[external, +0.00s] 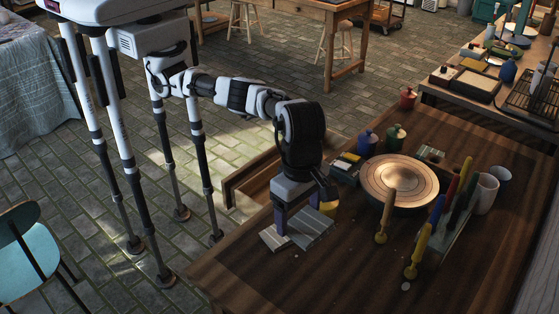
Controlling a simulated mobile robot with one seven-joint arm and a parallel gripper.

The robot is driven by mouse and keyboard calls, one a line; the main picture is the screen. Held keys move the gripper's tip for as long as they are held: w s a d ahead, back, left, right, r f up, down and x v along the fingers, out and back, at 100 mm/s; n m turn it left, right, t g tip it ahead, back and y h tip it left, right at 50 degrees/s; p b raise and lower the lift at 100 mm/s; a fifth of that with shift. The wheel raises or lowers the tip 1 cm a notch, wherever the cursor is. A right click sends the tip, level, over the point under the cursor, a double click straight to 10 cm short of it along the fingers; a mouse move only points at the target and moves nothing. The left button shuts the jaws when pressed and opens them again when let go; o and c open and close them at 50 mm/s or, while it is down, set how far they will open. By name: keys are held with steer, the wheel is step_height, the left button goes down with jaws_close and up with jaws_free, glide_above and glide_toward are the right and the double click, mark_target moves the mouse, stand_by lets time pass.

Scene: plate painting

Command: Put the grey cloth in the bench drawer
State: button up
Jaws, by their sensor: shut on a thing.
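The grey cloth (312,228) lies flat and folded near the front left edge of the wooden bench, with faint stripes and a paler part at its left. My gripper (303,216) points down over the cloth, its fingers at the cloth's far side and shut on it. The exact grip is partly hidden by the gripper. The bench drawer (250,172) stands pulled out from the bench's left side, behind and left of my gripper. Its inside is mostly hidden.
A round wooden turntable (400,181) stands right of my gripper, with small lidded jars (367,142) behind it. A rack of coloured tools (446,225) and pale cups (485,193) stand further right.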

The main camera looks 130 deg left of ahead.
steer(key=s+a+f+n+b, duration=0.1)
steer(key=a+b, duration=0.2)
steer(key=a, duration=0.7)
steer(key=s+a+f+n+b, duration=0.15)
steer(key=a+b, duration=0.25)
steer(key=a, duration=0.7)
steer(key=s+a+f+b, duration=0.25)
steer(key=s+a, duration=0.25)
steer(key=a, duration=0.4)
steer(key=s+a+f+b, duration=0.2)
steer(key=s+a+b, duration=0.25)
steer(key=a, duration=0.45)
steer(key=s+a+f+n+b, duration=0.1)
steer(key=s+a+f+b, duration=0.35)
steer(key=s, duration=0.55)
steer(key=s+a+f+n+b, duration=0.25)
steer(key=s+a, duration=0.35)
steer(key=s, duration=0.4)
steer(key=shift+m, duration=0.3)
step_height(320, 180, down, 16)
steer(key=b, duration=0.4)
steer(key=shift+r+b, duration=0.2)
steer(key=shift+b, duration=0.1)
steer(key=shift+f+b, duration=0.55)
steer(key=shift+f, duration=1.75)
